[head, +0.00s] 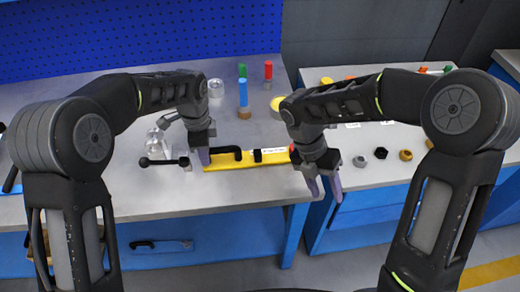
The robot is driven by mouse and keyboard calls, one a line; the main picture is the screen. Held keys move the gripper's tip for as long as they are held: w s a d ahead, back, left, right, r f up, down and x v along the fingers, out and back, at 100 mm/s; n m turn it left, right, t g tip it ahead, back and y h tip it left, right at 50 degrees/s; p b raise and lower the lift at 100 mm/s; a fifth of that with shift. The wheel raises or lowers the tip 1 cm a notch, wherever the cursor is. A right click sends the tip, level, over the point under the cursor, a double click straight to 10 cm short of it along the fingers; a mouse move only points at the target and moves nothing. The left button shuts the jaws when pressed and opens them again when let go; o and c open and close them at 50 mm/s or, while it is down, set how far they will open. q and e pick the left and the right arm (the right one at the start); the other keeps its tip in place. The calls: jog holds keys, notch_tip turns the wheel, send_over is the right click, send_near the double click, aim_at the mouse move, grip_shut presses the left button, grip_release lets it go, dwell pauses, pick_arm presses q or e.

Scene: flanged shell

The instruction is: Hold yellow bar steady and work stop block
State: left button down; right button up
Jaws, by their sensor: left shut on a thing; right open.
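The yellow bar (240,164) lies along the front of the grey bench in the head view. It carries a black handle (228,150), a small black block (257,156), which looks like the stop block, and a pale label. My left gripper (203,157) is at the bar's left end, shut on it as far as I can tell; the fingers hide the contact. My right gripper (323,188) is open and empty, to the right of the bar near the bench's front corner. A red part shows at the bar's right end, partly hidden by my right gripper.
Blue and red upright pieces (243,93) stand behind the bar. A black-knobbed clamp (160,162) lies left of it. A second bench (375,170) at right holds several nuts and small parts. A gap separates the benches. My forearms cover parts of both.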

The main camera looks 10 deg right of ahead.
aim_at(259, 152)
jog(key=w+a+r+m+y, duration=0.1)
jog(key=w, duration=0.1)
jog(key=w+a+r+m+y, duration=0.1)
jog(key=w+a+m, duration=0.1)
jog(key=w+a+r+m+t+y, duration=0.1)
jog(key=w+a+m+y, duration=0.1)
jog(key=shift+w+a, duration=0.1)
jog(key=shift+w, duration=0.2)
jog(key=w+a+r+m+t+y, duration=0.3)
jog(key=w+a+r+m+y, duration=0.1)
jog(key=w+r, duration=0.3)
jog(key=shift+w+a+r+m, duration=0.2)
jog(key=shift+w+a+m, duration=0.25)
jog(key=shift+w, duration=0.6)
jog(key=shift+f, duration=0.1)
jog(key=x, duration=1.2)
grip_shut()
jog(key=shift+d, duration=0.1)
